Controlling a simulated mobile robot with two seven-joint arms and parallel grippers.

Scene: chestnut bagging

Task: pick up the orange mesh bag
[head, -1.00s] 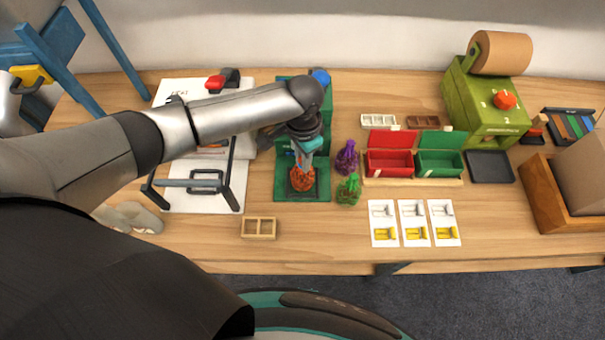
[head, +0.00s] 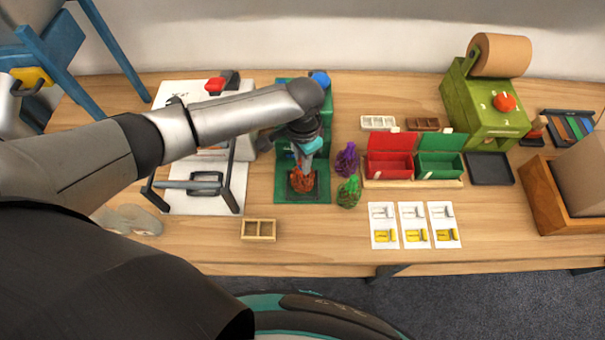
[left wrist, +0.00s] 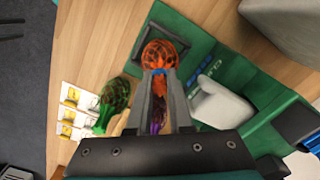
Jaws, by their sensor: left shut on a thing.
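The orange mesh bag (head: 302,181) stands over the dark square frame on the green base of a green stand. It also shows in the left wrist view (left wrist: 160,54), dark lumps showing through the mesh. My left gripper (head: 306,158) comes down on it from above. In the left wrist view my left gripper (left wrist: 159,82) has its fingers shut on the bag's gathered top, where a blue bit shows between the tips. Whether the bag's bottom touches the base is hard to tell. My right gripper is not in view.
A purple mesh bag (head: 346,158) and a green mesh bag (head: 348,192) stand just right of the green base (head: 285,196). Red (head: 390,165) and green boxes (head: 440,164) with open lids are further right. A small wooden tray (head: 259,229) lies in front. The front table edge is clear.

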